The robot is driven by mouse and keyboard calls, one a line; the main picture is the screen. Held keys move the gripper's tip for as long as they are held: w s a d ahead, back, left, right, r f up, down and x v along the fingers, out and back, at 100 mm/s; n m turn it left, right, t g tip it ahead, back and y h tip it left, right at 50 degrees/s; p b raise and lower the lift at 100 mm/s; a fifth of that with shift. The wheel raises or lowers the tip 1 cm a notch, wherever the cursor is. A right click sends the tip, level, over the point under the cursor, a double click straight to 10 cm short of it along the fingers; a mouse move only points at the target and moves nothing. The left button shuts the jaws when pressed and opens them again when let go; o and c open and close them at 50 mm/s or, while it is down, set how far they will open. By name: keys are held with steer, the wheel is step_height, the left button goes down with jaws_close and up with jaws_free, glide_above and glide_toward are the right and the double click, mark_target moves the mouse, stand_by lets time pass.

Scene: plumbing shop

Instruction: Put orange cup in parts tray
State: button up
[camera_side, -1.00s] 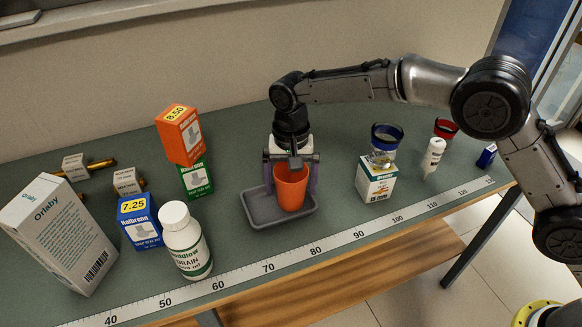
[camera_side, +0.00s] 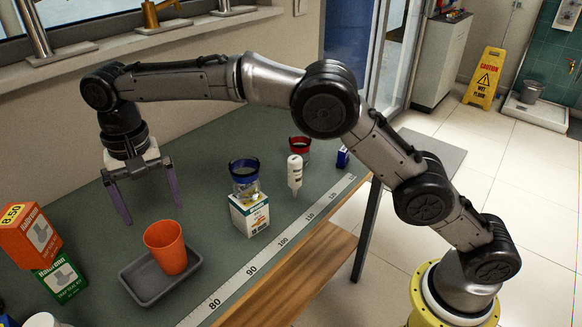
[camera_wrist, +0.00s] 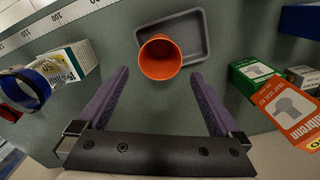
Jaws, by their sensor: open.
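The orange cup (camera_side: 166,247) stands upright inside the grey parts tray (camera_side: 146,290), on the bench. In the wrist view the cup (camera_wrist: 160,57) sits in the left part of the tray (camera_wrist: 199,32), its open mouth toward the camera. My gripper (camera_side: 150,203) is open and empty, above and behind the cup, clear of it. Its two purple fingers also show in the wrist view (camera_wrist: 158,88), spread apart with the cup beyond their tips.
A white box (camera_side: 249,213) with a blue-rimmed jar (camera_side: 244,178) on it stands right of the tray. An orange box (camera_side: 28,234) on a green box (camera_side: 62,280) stands left. A white bottle (camera_side: 295,172) and red-rimmed jar (camera_side: 300,147) are farther back.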

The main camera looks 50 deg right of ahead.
steer(key=s+d+r+n+t, duration=0.1)
steer(key=s+d+r, duration=0.45)
steer(key=d, duration=0.35)
steer(key=s+d+r+n+t, duration=0.1)
steer(key=s+d+r, duration=0.4)
steer(key=d+r, duration=0.3)
steer(key=s+d+f+t, duration=0.1)
steer(key=s+d+f, duration=0.2)
steer(key=s, duration=0.4)
steer(key=s+d+f+n+t, duration=0.1)
steer(key=s+d+f, duration=0.2)
steer(key=s+d, duration=0.2)
steer(key=s+d+f+n+t, duration=0.1)
steer(key=s+d, duration=0.4)
steer(key=s, duration=0.5)
steer(key=shift+f+t, duration=0.3)
steer(key=shift+f, duration=0.6)
